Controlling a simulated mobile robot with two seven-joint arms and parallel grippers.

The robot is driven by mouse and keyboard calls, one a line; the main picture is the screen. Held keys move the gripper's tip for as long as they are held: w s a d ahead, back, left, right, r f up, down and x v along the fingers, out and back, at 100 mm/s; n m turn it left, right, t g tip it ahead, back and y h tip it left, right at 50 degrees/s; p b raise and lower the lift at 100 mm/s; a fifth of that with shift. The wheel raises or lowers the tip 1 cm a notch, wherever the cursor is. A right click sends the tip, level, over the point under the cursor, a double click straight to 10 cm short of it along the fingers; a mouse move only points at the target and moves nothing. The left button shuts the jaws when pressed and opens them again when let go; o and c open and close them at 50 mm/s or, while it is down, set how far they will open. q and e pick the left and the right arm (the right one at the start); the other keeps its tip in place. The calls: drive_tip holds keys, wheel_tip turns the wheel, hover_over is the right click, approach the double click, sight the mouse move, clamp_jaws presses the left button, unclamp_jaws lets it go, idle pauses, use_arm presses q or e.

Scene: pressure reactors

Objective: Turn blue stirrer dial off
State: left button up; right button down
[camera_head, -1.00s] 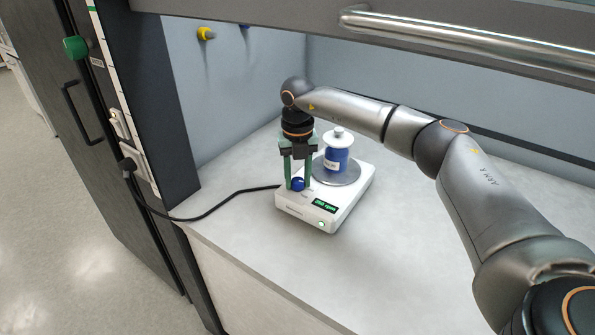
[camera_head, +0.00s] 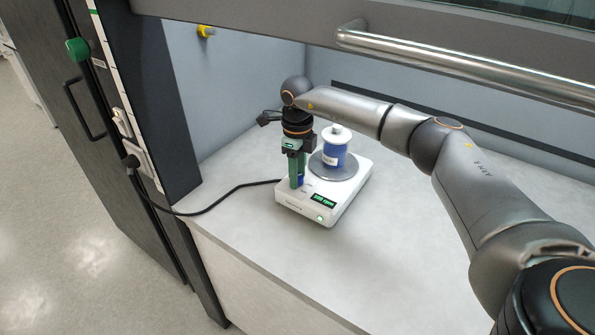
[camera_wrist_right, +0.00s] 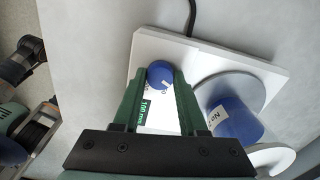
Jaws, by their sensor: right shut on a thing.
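The blue stirrer dial (camera_wrist_right: 160,73) sits on the front left corner of the white stirrer (camera_head: 312,213). My right gripper (camera_head: 298,184) points down over that corner, its green fingers shut on the dial, one on each side. In the head view the fingers hide most of the dial. The green display (camera_head: 323,200) seems to read about 100 rpm; it also shows between the fingers in the wrist view (camera_wrist_right: 145,111). A blue bottle with a white top (camera_head: 335,153) stands on the round grey plate (camera_head: 322,173) behind the dial.
A black cable (camera_head: 220,209) runs from the stirrer's left side to a socket on the dark frame. The hood's raised sash with a metal handle (camera_head: 450,62) spans above. The pale bench (camera_head: 400,235) is clear right of the stirrer.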

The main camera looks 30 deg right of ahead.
drive_tip(key=n, duration=0.4)
drive_tip(key=shift+w+n, duration=0.1)
drive_tip(key=shift+n, duration=0.3)
idle(0.4)
drive_tip(key=shift+c, duration=2.2)
unclamp_jaws()
wheel_tip(320, 180, up, 13)
drive_tip(key=shift+f+b, duration=0.2)
drive_tip(key=shift+b, duration=0.15)
